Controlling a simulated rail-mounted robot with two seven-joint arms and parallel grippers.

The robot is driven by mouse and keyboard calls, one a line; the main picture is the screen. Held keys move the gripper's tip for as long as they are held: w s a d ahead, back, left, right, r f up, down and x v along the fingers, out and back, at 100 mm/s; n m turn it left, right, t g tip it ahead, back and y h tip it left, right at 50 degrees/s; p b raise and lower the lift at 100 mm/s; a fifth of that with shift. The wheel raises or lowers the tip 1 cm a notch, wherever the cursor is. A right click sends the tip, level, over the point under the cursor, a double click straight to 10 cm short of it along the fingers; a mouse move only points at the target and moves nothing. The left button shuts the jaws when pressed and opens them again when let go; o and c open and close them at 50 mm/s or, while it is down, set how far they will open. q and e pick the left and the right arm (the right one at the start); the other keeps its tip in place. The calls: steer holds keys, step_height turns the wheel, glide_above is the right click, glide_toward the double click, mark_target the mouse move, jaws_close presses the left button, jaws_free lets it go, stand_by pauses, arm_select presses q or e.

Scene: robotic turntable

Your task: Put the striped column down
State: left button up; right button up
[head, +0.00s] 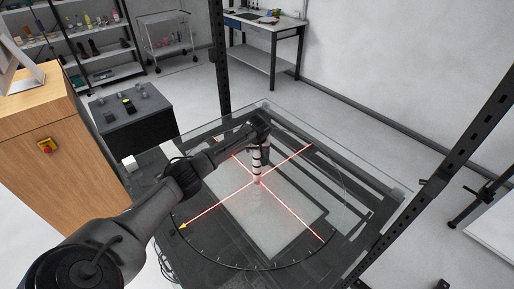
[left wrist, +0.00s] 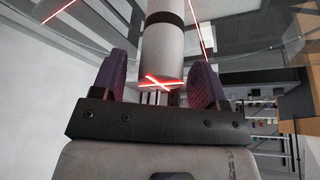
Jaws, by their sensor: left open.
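The white column with dark stripes (head: 256,165) stands upright on the glass turntable (head: 285,222), close to where the red laser lines cross. My left gripper (head: 260,136) is at the column's upper end, and my arm hides part of it. In the left wrist view the column (left wrist: 164,45) lies between the two purple finger pads of my left gripper (left wrist: 157,82). The fingers are open, with a gap visible on each side of the column. A small red cross shows on the column's near end face. My right gripper is in neither view.
A white cube (head: 130,162) sits left of the turntable. A dark box (head: 133,112) and a wooden cabinet (head: 50,135) stand at the left. A dark upright post (head: 455,150) rises at the right. The turntable's glass around the column looks clear.

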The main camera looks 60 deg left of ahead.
arm_select(q)
steer(key=shift+r, duration=0.3)
steer(key=v, duration=1.2)
steer(key=s+d+f+m+h, duration=0.1)
steer(key=s+d+f+m, duration=0.3)
steer(key=d+f, duration=0.65)
steer(key=s+d+f+m+h, duration=0.1)
steer(key=s+d+f+m, duration=0.55)
steer(key=d, duration=0.65)
steer(key=s+d+f+m+t+h, duration=0.15)
steer(key=s+d+f, duration=0.25)
steer(key=s+d, duration=0.7)
steer(key=s+d+r+m, duration=0.1)
steer(key=s+d, duration=0.1)
steer(key=s, duration=0.3)
steer(key=s+d+r+m, duration=0.1)
steer(key=s+d+r, duration=0.1)
steer(key=s, duration=0.4)
steer(key=shift+d+r+h+p, duration=0.25)
steer(key=shift+d+h+p, duration=0.1)
steer(key=shift+d+p, duration=0.1)
steer(key=shift+w, duration=0.1)
